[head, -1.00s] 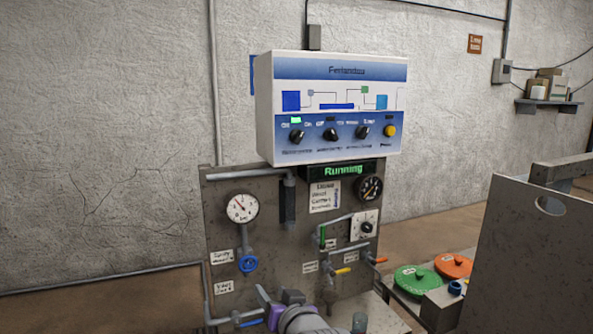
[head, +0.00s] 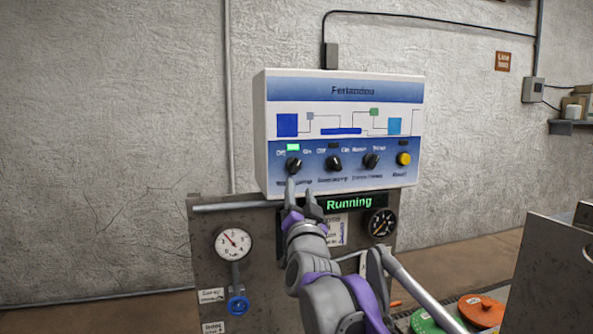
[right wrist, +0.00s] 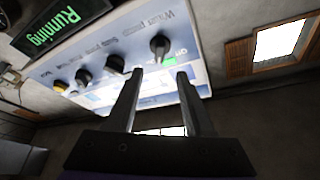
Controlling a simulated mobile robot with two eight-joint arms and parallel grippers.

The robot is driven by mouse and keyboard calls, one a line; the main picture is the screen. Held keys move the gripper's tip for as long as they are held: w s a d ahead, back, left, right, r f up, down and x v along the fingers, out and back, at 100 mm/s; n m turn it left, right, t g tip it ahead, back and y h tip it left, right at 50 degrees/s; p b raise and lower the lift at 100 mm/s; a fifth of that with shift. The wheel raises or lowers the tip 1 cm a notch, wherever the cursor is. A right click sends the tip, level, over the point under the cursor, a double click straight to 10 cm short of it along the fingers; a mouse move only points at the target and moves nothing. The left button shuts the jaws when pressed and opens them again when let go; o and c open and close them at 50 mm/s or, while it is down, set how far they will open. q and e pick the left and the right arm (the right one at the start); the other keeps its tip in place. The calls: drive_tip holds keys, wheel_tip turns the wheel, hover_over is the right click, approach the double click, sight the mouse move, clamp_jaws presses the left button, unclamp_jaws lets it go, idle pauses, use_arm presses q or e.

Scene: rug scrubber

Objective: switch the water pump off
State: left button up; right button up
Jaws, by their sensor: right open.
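The water pump knob (head: 295,166) is the leftmost black knob on the white control box (head: 345,88), under a lit green lamp (head: 293,147). In the right wrist view the knob (right wrist: 160,46) has the label "Water pump" beside it, and the green lamp (right wrist: 169,61) is lit. My right gripper (head: 301,186) is open and empty, just below the knob. In the right wrist view its two fingers (right wrist: 159,73) point at the box, with the knob in line with the gap between them and not gripped. My left gripper is not in view.
More black knobs (head: 334,163) and a yellow button (head: 404,159) sit to the right on the box. A green "Running" display (head: 349,203) is below it, with a left gauge (head: 233,243), a right gauge (head: 382,223) and a blue valve (head: 238,305) on the panel.

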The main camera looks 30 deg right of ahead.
sight(296, 168)
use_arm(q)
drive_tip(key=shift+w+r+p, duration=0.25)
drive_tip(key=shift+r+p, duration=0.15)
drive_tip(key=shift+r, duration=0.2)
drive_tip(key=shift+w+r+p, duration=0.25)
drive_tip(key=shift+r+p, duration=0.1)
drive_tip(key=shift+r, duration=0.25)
use_arm(e)
drive_tip(key=x, duration=0.9)
drive_tip(key=shift+w+d+f, duration=0.1)
drive_tip(key=shift+w+f, duration=0.05)
drive_tip(key=shift+c, duration=0.3)
clamp_jaws()
